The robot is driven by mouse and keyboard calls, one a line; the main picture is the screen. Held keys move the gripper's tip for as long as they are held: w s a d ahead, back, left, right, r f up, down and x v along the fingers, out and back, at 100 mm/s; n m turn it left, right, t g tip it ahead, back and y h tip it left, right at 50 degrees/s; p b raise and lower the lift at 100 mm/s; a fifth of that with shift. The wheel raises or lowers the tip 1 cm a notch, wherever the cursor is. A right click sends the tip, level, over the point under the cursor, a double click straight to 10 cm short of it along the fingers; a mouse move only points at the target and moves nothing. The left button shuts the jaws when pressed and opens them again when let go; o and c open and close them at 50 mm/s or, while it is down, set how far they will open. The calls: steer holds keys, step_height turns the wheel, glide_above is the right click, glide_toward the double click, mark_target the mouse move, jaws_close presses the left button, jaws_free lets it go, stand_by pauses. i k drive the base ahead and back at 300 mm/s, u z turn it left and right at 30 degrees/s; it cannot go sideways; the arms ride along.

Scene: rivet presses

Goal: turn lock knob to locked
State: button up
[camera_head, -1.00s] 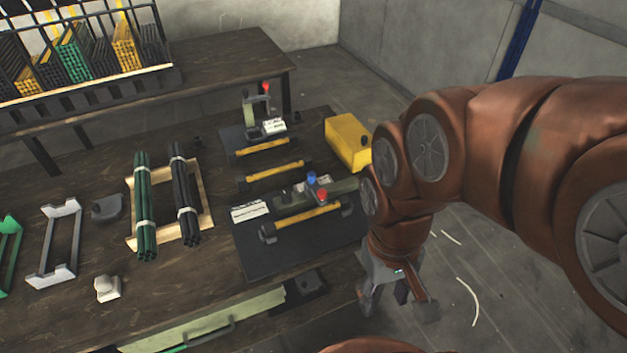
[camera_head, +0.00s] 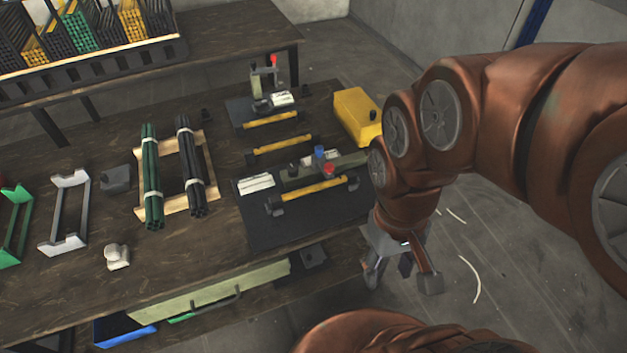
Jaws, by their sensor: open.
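The front press fixture on the dark mat has a blue knob (camera_head: 319,152) and a red knob (camera_head: 328,170) on its green-grey body (camera_head: 348,164). A back press (camera_head: 264,82) has an upright red-tipped lever (camera_head: 274,62). I cannot tell which of these is the lock knob, and no locked or unlocked mark is readable. My gripper (camera_head: 403,281) points down, open and empty, beyond the bench's right edge. It is to the right of and nearer than the front fixture, touching nothing. My wrist partly covers the mat's right side.
A yellow box (camera_head: 357,116) with a black knob stands at the bench's right edge. Yellow-handled bars (camera_head: 320,188) lie by the presses. Green rods (camera_head: 152,180) and black rods (camera_head: 190,165) lie on a wooden frame to the left. The dark mat's front part (camera_head: 300,228) is clear.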

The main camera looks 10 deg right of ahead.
mark_target(292, 169)
steer(key=u, duration=0.45)
steer(key=k, duration=0.55)
steer(key=u, duration=1)
steer(key=i, duration=1)
steer(key=z, duration=0.55)
